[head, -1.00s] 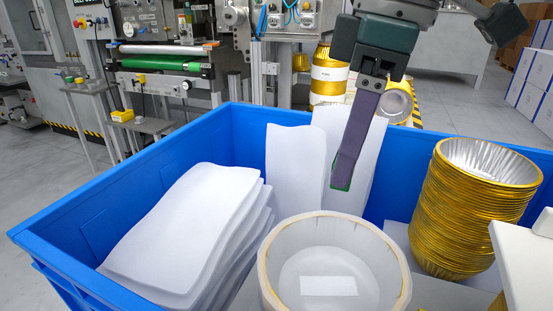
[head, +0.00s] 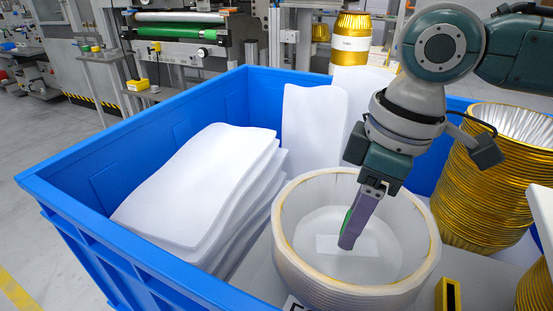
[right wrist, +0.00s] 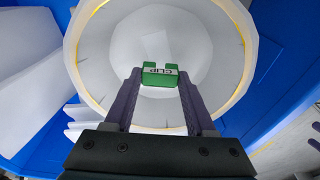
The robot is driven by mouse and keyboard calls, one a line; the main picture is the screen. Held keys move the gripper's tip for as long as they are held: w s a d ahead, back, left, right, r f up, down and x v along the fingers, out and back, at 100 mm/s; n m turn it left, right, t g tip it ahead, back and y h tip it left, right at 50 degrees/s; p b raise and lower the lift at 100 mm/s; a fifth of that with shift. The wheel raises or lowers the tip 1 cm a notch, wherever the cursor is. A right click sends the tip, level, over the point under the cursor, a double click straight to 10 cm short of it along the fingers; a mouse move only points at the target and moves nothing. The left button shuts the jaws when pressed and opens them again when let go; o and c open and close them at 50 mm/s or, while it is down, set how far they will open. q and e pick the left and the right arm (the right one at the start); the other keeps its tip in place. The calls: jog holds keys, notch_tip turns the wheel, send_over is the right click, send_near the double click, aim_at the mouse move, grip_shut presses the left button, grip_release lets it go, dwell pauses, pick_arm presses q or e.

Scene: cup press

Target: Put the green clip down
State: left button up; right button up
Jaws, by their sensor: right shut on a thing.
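The green clip (right wrist: 160,75) is a small green block with dark lettering, seen between the fingertips in the right wrist view. My right gripper (head: 348,238) is shut on it and points down over the opening of a round white tub. In the head view only a thin green edge of the clip (head: 347,219) shows beside the purple finger. The white tub (head: 288,225) has a yellowish rim, and a pale rectangular label lies on its inner bottom. The clip's height above that bottom is hard to tell. My left gripper is not in view.
A blue crate (head: 110,172) surrounds the tub. White curved sheets (head: 200,175) are stacked at its left, and more stand at the back. A stack of gold foil cups (head: 475,190) stands at right. A yellow and black object (head: 447,296) is at the front right.

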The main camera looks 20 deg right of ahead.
notch_tip(320, 180, down, 2)
jog(key=shift+f, duration=0.2)
jog(key=shift+f, duration=0.2)
jog(key=o, duration=1.3)
jog(key=r+p, duration=0.1)
jog(key=r, duration=0.3)
jog(key=s+r+p, duration=0.1)
jog(key=r, duration=0.3)
jog(key=d+r+p, duration=0.1)
jog(key=r, duration=0.3)
jog(key=shift+s+d+r, duration=0.1)
jog(key=shift+s+r, duration=0.05)
jog(key=shift+s, duration=0.05)
